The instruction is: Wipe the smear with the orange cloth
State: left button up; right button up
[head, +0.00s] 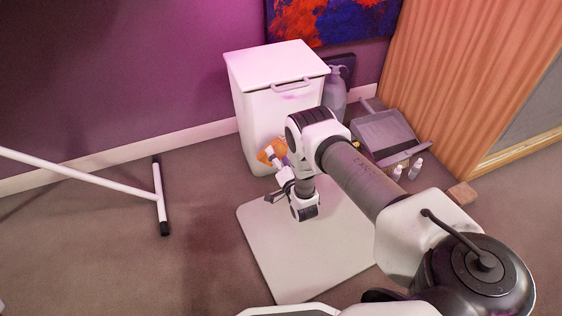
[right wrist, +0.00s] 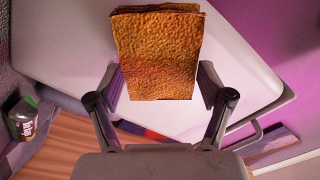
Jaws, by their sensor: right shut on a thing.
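The orange cloth (head: 266,154) is held in my right gripper (head: 278,172), low in front of the white bin (head: 262,115). In the right wrist view the folded cloth (right wrist: 157,55) sits between the two fingers of the right gripper (right wrist: 160,84), with the bin's pale surface (right wrist: 75,35) behind it. I cannot tell whether the cloth touches the bin. A faint pink patch (head: 293,96) shows on the bin's front below the handle; I cannot tell whether it is the smear. My arm and the cloth hide part of the bin's front. My left gripper is not in view.
A pale mat (head: 320,262) lies on the floor before the bin. A grey jug (head: 336,92), a grey dustpan (head: 388,130) and small white bottles (head: 415,169) stand to the right. A white-legged frame (head: 158,190) stands at left, with clear floor between it and the mat.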

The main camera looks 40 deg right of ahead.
jog(key=shift+b+x, duration=0.5)
jog(key=shift+x, duration=0.55)
dwell(0.5)
